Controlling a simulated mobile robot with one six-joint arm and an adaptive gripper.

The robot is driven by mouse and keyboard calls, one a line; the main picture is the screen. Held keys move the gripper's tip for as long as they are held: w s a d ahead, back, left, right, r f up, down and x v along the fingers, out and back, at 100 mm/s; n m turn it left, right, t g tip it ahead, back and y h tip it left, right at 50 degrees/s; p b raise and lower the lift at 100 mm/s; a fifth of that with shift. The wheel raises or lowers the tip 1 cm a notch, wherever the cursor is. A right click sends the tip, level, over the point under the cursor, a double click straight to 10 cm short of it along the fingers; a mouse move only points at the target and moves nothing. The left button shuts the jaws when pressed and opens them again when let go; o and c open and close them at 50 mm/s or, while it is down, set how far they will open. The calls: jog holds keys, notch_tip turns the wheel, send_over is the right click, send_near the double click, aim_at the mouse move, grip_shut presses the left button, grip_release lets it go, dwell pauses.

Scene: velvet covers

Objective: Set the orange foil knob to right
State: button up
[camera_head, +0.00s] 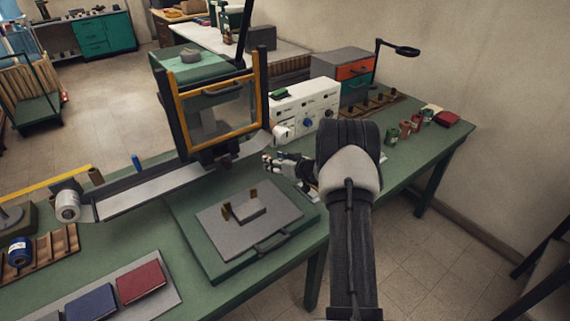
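A white control box (300,98) stands on the green workbench behind the framed press. Its front face carries several small dark markings or controls and a round blue knob (307,123). I cannot clearly make out an orange knob on it; the lower left of the face is partly hidden by the press frame. My gripper (267,163) is in front of and below the box, pointing left, apart from its face. The fingers are small and dark here, and I cannot tell whether they are open or shut.
The press with its yellow-edged frame (219,112) stands close to the left of my gripper. A grey plate (225,228) lies in front. An orange-fronted drawer unit (355,70) stands behind.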

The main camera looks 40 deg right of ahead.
jog(key=v, duration=1)
jog(key=shift+s, duration=0.15)
jog(key=shift+r, duration=0.15)
jog(key=w+a+r+g+h, duration=0.1)
jog(key=a+r+g+h, duration=0.2)
jog(key=r, duration=0.9)
jog(key=s+a+r+h, duration=0.2)
jog(key=s+a+r, duration=0.45)
jog(key=a, duration=0.25)
jog(key=s+a+g+y, duration=0.2)
jog(key=s+a+g, duration=0.1)
jog(key=s+a, duration=0.8)
jog(key=s+a+n+g+y, duration=0.1)
jog(key=s+a+g+y, duration=0.1)
jog(key=s+a, duration=0.9)
jog(key=s+g, duration=0.1)
jog(key=s, duration=0.5)
jog(key=shift+f, duration=0.2)
